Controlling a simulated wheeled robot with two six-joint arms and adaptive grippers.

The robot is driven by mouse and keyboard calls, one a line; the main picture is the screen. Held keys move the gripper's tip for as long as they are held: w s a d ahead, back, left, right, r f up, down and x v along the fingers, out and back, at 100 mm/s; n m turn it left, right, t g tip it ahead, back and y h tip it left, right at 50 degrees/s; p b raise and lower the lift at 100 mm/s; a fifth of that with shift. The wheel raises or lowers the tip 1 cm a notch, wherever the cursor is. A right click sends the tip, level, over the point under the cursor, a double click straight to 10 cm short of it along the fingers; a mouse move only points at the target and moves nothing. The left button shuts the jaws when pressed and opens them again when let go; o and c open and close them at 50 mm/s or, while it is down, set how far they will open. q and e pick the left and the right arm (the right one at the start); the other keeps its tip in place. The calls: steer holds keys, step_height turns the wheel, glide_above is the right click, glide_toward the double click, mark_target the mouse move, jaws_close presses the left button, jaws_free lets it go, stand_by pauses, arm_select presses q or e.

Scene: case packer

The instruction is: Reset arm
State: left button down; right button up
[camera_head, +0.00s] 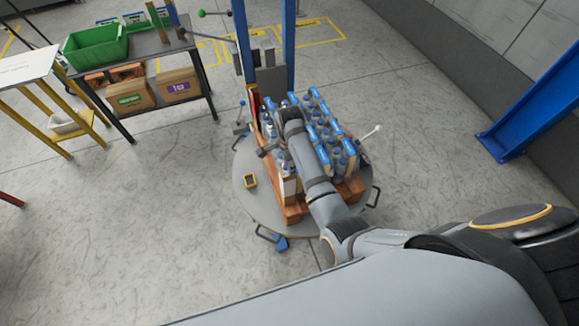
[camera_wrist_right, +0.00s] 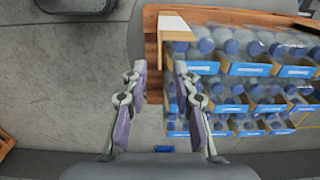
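My right arm reaches in from the lower right over a load of bottles on a wooden pallet. My right gripper (camera_head: 265,151) is at the left side of that load, small and partly hidden in the head view. In the right wrist view the gripper (camera_wrist_right: 160,75) has its two fingers apart with nothing held between them. The wooden pallet edge (camera_wrist_right: 152,52) shows behind the fingers, and blue-capped bottles (camera_wrist_right: 235,47) in trays stand to the right. My left gripper is in neither view.
A table with a green bin (camera_head: 95,46) is upper left.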

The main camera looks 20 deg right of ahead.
stand_by(0.3)
steer(key=s+d+n+t, duration=0.2)
steer(key=s+d+n, duration=0.65)
steer(key=s, duration=0.25)
steer(key=s+r+n+t+h, duration=0.1)
steer(key=s+r+n+t, duration=0.1)
steer(key=s+r+n, duration=0.7)
steer(key=s+d+f+g+b, duration=0.15)
steer(key=f+b, duration=0.25)
steer(key=f, duration=1.3)
steer(key=d+f+b, duration=0.2)
steer(key=f+b, duration=0.1)
steer(key=f, duration=1.4)
steer(key=s+d+f+g+b, duration=0.1)
steer(key=s+f+b, duration=0.5)
steer(key=s+f, duration=1.3)
step_height(320, 180, down, 4)
steer(key=shift+f, duration=0.1)
